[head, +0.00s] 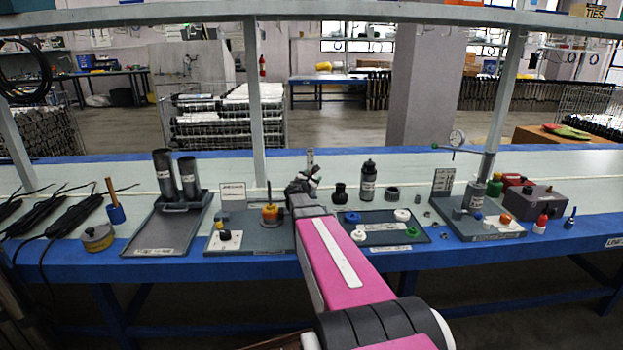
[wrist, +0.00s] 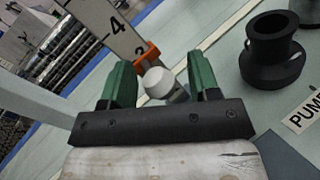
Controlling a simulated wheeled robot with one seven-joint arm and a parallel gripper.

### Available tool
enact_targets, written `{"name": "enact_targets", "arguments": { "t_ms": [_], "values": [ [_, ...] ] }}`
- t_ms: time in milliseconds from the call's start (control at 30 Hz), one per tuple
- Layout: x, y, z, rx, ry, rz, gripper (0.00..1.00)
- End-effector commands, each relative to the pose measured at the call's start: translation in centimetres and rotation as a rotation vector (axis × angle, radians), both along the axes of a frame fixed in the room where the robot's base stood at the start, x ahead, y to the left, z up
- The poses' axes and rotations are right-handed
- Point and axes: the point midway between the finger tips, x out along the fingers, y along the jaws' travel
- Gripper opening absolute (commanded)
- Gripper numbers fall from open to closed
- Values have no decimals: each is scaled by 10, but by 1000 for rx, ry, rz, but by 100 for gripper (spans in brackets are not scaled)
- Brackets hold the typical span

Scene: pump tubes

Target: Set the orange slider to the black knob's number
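The orange slider (wrist: 147,52) sits on a pale scale plate (wrist: 97,22) in the wrist view, just by the number 3, with a 4 farther up. A white round knob (wrist: 158,82) sticks out from the slider toward me. My gripper (wrist: 160,76) is open, its green fingers on either side of this knob with gaps at both sides. In the head view my gripper (head: 304,181) is at the upright scale post (head: 310,155), and my arm hides much of that area. A black knob (head: 225,235) sits on a white plate on the left board; its number is too small to read.
A black vase-shaped part (wrist: 275,50) stands right of my gripper, with a tray (head: 385,238) of caps in front. An orange knob (head: 270,213) stands left of my arm. Bottles and a grey box (head: 535,200) crowd the right side.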

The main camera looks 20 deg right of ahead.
Motion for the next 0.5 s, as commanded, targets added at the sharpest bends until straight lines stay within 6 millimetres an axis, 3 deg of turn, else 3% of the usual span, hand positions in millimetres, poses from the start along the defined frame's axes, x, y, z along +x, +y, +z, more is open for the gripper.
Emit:
{"name": "enact_targets", "arguments": {
  "t_ms": [267, 500],
  "values": [
    [-1, 2, 0, 1, 1, 3, 56],
    [-18, 17, 0, 1, 1, 5, 56]
  ]
}}
